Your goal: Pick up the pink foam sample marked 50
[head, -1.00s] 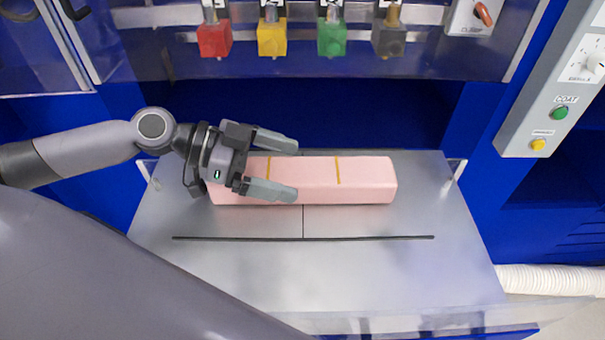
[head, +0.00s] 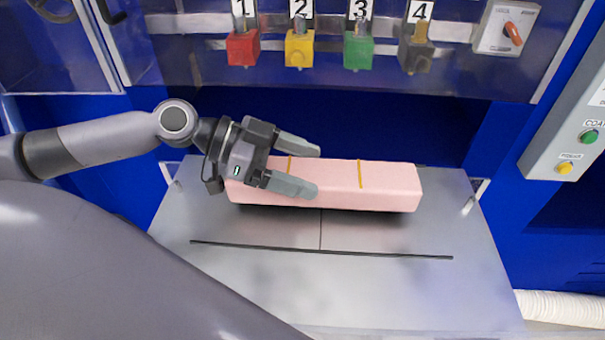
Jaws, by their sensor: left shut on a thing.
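A long pink foam block (head: 385,188) with two yellow stripes lies lengthwise from left to right above the grey metal table (head: 330,285). No number 50 can be read on it in this view. My left gripper (head: 305,168) comes in from the left and is shut on the left part of the block, one finger along its far side and one across its near side. A dark shadow shows under the block's near edge, and the block tilts slightly down to the right. My right gripper is not in view.
A rail of numbered coloured blocks, red (head: 243,48), yellow (head: 299,50), green (head: 358,52) and grey (head: 416,56), hangs at the back. A control box (head: 578,135) with buttons stands at the right. The table's front is clear.

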